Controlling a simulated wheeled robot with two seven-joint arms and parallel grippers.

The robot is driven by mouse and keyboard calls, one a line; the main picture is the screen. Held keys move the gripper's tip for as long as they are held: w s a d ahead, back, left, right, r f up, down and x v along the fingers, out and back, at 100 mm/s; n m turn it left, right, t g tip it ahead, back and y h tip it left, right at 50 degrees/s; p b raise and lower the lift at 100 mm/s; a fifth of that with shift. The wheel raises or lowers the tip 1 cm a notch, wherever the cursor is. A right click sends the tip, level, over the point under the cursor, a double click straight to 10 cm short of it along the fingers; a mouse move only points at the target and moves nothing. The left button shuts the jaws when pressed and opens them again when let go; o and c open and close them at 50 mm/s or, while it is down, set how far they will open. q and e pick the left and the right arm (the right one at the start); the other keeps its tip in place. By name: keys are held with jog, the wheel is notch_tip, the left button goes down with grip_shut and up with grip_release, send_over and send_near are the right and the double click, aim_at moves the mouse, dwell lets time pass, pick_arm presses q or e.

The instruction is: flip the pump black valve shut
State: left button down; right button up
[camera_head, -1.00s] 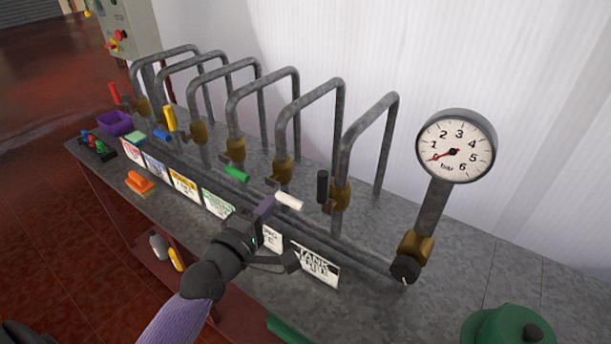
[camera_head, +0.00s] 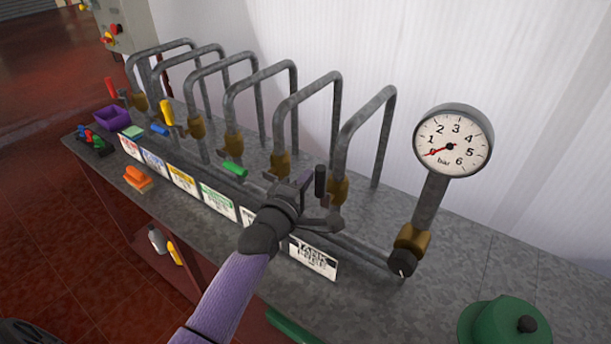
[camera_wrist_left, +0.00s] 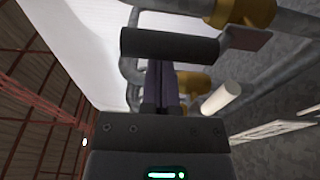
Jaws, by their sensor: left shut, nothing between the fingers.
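The black valve handle (camera_head: 320,181) stands upright at the brass valve (camera_head: 337,190) of the pipe nearest the gauge. It also crosses the upper middle of the left wrist view (camera_wrist_left: 170,45). My left gripper (camera_head: 304,183) is shut and empty, just left of the black handle. Its fingers (camera_wrist_left: 161,72) end right by the handle in the wrist view; I cannot tell whether they touch it. The white handle (camera_wrist_left: 221,98) shows in the wrist view but is hidden behind my gripper in the head view. My right gripper is not in view.
Red (camera_head: 112,88) and yellow (camera_head: 166,112) handles stand up; blue (camera_head: 159,129) and green (camera_head: 233,168) ones lie over. A gauge (camera_head: 453,140) stands right, with a black knob (camera_head: 402,262) below. Labels line the bench front (camera_head: 314,259). A green domed object (camera_head: 505,325) is front right.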

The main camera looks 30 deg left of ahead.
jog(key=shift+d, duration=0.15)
pick_arm(q)
jog(key=shift+d+m, duration=0.3)
jog(key=shift+m, duration=0.1)
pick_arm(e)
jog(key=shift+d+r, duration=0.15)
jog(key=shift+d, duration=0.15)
